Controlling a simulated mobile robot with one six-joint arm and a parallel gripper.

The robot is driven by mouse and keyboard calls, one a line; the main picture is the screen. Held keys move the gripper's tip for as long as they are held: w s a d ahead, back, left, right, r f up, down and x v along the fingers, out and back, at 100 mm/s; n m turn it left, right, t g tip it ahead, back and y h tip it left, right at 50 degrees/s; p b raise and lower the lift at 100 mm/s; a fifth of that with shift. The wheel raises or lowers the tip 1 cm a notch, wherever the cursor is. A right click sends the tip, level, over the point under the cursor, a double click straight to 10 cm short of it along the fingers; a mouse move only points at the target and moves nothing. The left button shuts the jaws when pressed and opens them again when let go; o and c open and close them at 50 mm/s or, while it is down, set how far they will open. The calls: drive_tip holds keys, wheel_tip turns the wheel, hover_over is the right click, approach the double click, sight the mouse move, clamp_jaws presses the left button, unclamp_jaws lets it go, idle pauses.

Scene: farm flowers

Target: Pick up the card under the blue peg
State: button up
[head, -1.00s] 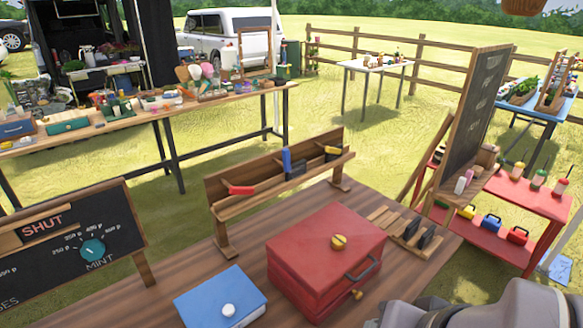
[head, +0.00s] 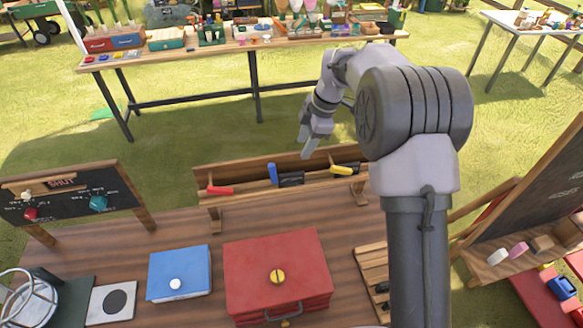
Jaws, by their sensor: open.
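The blue peg (head: 272,173) stands nearly upright on the wooden rack (head: 232,200). A dark card (head: 291,179) shows right beside it, on its right; I cannot tell exactly how the two touch. A red peg (head: 220,190) lies nearly flat at the rack's left end. A yellow peg (head: 342,170) is tilted farther right, with something dark by it. My gripper (head: 307,150) hangs above and slightly behind the rack, between the blue and yellow pegs, apart from the card. It is open and empty.
A red case (head: 277,265) with a yellow knob and a blue box (head: 179,272) stand on the table before the rack. A chalkboard sign (head: 70,203) stands left, a slotted wooden stand (head: 372,265) right. A large blackboard (head: 545,190) rises at far right.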

hover_over(292, 174)
drive_tip(key=d, duration=0.2)
wheel_tip(292, 174, down, 7)
drive_tip(key=x, duration=0.2)
drive_tip(key=b+x, duration=0.1)
drive_tip(key=x, duration=0.1)
drive_tip(key=s+x, duration=0.1)
drive_tip(key=x, duration=0.1)
drive_tip(key=shift+w+a+f, duration=0.1)
drive_tip(key=shift+f, duration=0.3)
drive_tip(key=shift+r, duration=0.1)
drive_tip(key=shift+c, duration=0.4)
clamp_jaws()
